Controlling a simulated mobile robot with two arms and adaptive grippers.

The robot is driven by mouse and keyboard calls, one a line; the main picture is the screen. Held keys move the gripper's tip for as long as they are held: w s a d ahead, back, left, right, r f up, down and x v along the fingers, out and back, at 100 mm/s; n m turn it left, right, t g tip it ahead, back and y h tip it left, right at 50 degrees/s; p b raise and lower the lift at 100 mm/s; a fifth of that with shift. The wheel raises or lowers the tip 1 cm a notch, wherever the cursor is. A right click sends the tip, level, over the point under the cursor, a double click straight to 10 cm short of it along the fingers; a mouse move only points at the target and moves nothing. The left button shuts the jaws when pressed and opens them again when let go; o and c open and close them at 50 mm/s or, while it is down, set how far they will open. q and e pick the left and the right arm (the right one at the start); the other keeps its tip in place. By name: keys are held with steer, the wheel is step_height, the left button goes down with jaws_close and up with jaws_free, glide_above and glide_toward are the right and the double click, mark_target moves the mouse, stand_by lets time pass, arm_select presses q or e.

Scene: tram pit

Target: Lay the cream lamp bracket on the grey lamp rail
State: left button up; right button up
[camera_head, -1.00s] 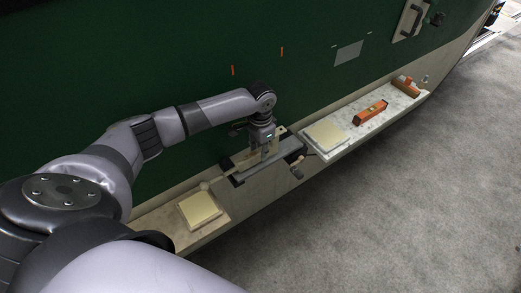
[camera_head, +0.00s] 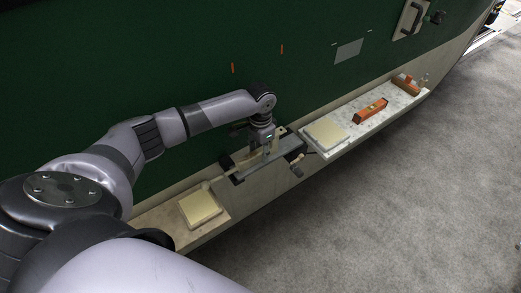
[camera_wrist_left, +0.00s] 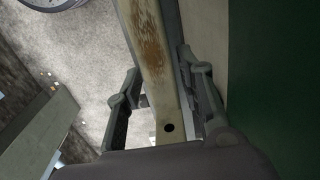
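The cream lamp bracket (camera_wrist_left: 152,60), a long worn bar with a brown scuffed patch, runs between my left gripper's fingers in the left wrist view. A dark hole shows near its lower end. My left gripper (camera_head: 268,153) points down over the grey lamp rail (camera_head: 252,176) in the head view and partly hides it. In the left wrist view the left gripper (camera_wrist_left: 160,82) has a finger on each side of the bracket. Floor shows between the left finger's lower part and the bar. I cannot tell whether the fingertips press on it. The right gripper is not in view.
A cream pad (camera_head: 199,207) lies on the ledge at lower left. Another cream pad (camera_head: 326,132), an orange level (camera_head: 371,111) and an orange-brown tool (camera_head: 406,83) lie on the pale shelf (camera_head: 345,143). The green wall (camera_head: 150,60) stands behind. Grey floor at right is clear.

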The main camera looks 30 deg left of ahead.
arm_select(q)
steer(key=shift+o, duration=0.9)
step_height(320, 180, up, 12)
stand_by(0.3)
